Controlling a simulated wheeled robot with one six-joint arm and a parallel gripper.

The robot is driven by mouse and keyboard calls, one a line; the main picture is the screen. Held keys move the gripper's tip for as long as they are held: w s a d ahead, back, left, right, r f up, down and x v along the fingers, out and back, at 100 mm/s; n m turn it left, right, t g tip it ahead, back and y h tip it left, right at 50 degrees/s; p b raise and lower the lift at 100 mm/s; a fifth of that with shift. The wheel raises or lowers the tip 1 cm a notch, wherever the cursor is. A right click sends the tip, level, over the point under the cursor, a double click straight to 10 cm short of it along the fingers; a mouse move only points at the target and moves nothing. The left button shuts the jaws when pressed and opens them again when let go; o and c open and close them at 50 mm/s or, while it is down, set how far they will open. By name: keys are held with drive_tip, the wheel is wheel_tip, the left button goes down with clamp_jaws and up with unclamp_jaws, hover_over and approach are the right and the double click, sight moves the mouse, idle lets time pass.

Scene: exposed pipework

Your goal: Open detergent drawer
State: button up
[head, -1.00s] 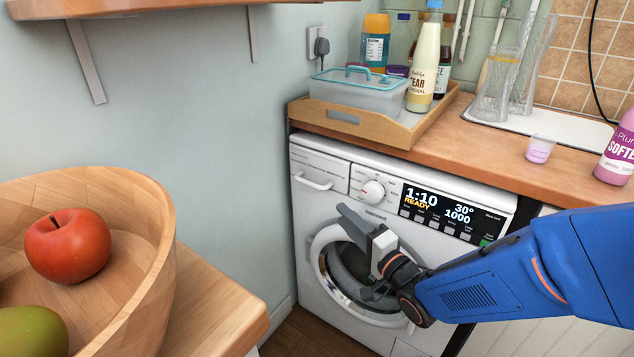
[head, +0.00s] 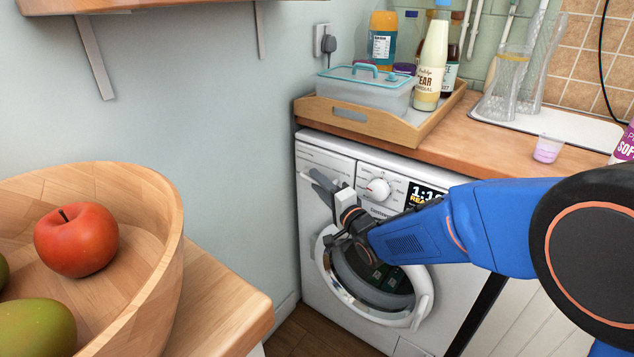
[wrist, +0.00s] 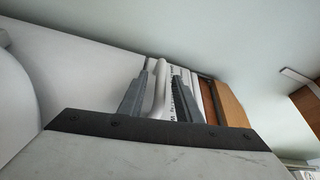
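The washing machine (head: 318,250) stands under the counter, white, with its detergent drawer (head: 325,158) at the upper left of the front. The drawer front looks flush with the panel. Its curved white handle (wrist: 160,85) shows between my gripper's fingers in the wrist view; in the head view the fingers hide most of it. My gripper (head: 318,183) is open at the handle, one dark finger on each side. A gap shows between the handle and the right finger; whether the left finger touches it I cannot tell.
A wooden bowl (head: 150,240) with a red apple (head: 76,240) and green fruit stands on a table at the left. A wooden tray (head: 385,124) with a lidded box and bottles sits on the counter above. The round door (head: 425,300) is below my gripper.

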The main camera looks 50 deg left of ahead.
drive_tip(key=shift+a, duration=0.45)
clamp_jaws()
drive_tip(key=s+d, duration=0.2)
drive_tip(key=s, duration=0.6)
drive_tip(key=s+d, duration=0.2)
drive_tip(key=s, duration=0.6)
drive_tip(key=shift+d, duration=0.35)
drive_tip(key=shift+s, duration=0.1)
unclamp_jaws()
drive_tip(key=shift+d, duration=0.1)
drive_tip(key=s+d+f, duration=0.1)
drive_tip(key=d, duration=1.6)
drive_tip(key=shift+s, duration=0.4)
